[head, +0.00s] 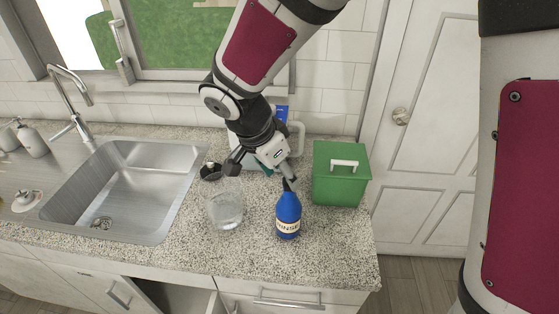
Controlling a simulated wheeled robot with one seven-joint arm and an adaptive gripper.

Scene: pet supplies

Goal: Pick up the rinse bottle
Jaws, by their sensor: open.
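My gripper (260,170) is open above and behind the bottle. One finger reaches down toward the bottle's top, and the other is off to the left. I cannot tell whether the finger touches the top. Nothing shows between the fingers.
A clear glass bowl (226,209) stands left of the bottle. A green lidded box (341,176) is close on the right. A small dark dish (211,172) and a white-and-blue item (296,137) are behind. The sink (125,190) is at left. The front counter is clear.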

